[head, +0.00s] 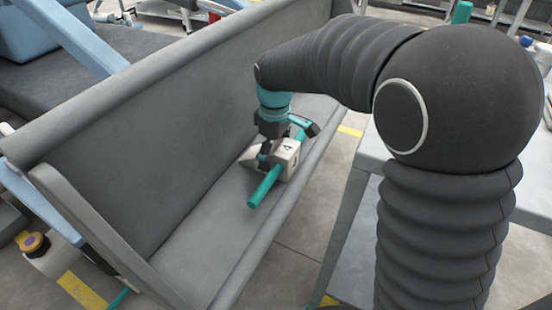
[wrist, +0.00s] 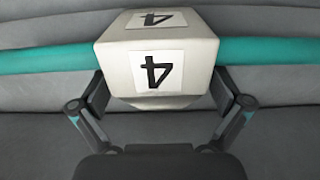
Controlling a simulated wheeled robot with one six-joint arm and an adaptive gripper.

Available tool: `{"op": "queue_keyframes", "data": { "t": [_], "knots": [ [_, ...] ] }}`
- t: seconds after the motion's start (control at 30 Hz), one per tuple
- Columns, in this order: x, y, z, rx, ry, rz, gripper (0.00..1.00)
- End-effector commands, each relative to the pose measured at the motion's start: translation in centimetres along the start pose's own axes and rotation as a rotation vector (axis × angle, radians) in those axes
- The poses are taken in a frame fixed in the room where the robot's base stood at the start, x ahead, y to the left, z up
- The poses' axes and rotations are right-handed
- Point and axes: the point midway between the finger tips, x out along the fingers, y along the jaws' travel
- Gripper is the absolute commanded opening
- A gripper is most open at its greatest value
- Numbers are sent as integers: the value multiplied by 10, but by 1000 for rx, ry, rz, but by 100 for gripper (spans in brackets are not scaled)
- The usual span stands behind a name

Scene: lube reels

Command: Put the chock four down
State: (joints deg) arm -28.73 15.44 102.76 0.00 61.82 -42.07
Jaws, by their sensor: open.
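The chock four is a cream block with a black "4" on white labels, and it shows in the head view (head: 288,158) and large in the wrist view (wrist: 200,45). It rests on the grey seat of a bench (head: 195,245). A teal bar (head: 265,187) runs along the block and sticks out on both sides. My gripper (head: 266,156) is down at the block. In the wrist view its fingers (wrist: 162,100) stand apart on either side of the block's near part. Whether the fingertips touch the block is not clear.
The bench's tall grey backrest (head: 180,110) rises left of the block, and a raised front lip (head: 285,205) runs along the right. A grey table (head: 355,215) stands to the right across a strip of floor. The near part of the seat is bare.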

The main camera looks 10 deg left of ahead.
Motion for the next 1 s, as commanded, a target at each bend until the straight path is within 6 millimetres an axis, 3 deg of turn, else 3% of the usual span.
{"op": "queue_keyframes", "data": {
  "t": [0.13,0.4,0.73,0.8,1.0],
  "knots": [
    [14,0,0,0,-1,-1,100],
    [16,0,0,0,0,0,100],
    [16,0,0,1,0,0,18],
    [15,0,0,1,0,0,10],
    [15,0,0,1,0,0,8]
  ]
}}
